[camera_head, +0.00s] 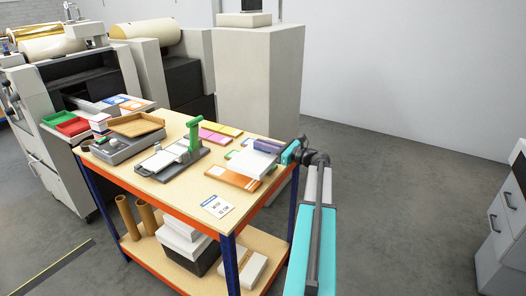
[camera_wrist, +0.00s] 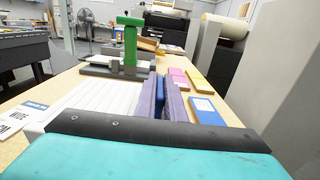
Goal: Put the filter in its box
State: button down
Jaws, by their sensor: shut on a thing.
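My gripper (camera_head: 268,147) is over the near right part of the wooden table. In the wrist view its two purple fingers (camera_wrist: 166,98) are shut on a thin dark blue piece (camera_wrist: 158,94), which I take for part of the filter. A white, ridged block (camera_wrist: 98,97) lies directly left of the fingers; in the head view it is the pale block (camera_head: 250,164) under the gripper. Whether the blue piece is joined to it is hidden by the fingers. I cannot tell for sure which thing is the filter's box.
The table (camera_head: 207,190) also bears a green-handled press (camera_head: 194,138), a brown tray (camera_head: 136,125), an orange-edged flat piece (camera_head: 230,178), a printed card (camera_head: 218,206) and coloured pads (camera_head: 212,134). White boxes (camera_head: 184,235) and tubes stand on the lower shelf. A tall grey cabinet (camera_head: 258,90) stands behind.

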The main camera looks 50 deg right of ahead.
aim_at(263, 152)
jog(key=shift+d+r, duration=0.1)
jog(key=shift+w+d, duration=0.15)
jog(key=shift+d, duration=0.15)
jog(key=shift+f+p, duration=0.25)
jog(key=shift+p, duration=0.1)
jog(key=shift+f+p, duration=0.5)
jog(key=shift+f, duration=1.05)
jog(key=shift+f, duration=0.5)
jog(key=c, duration=1.8)
grip_release()
jog(key=shift+c, duration=0.2)
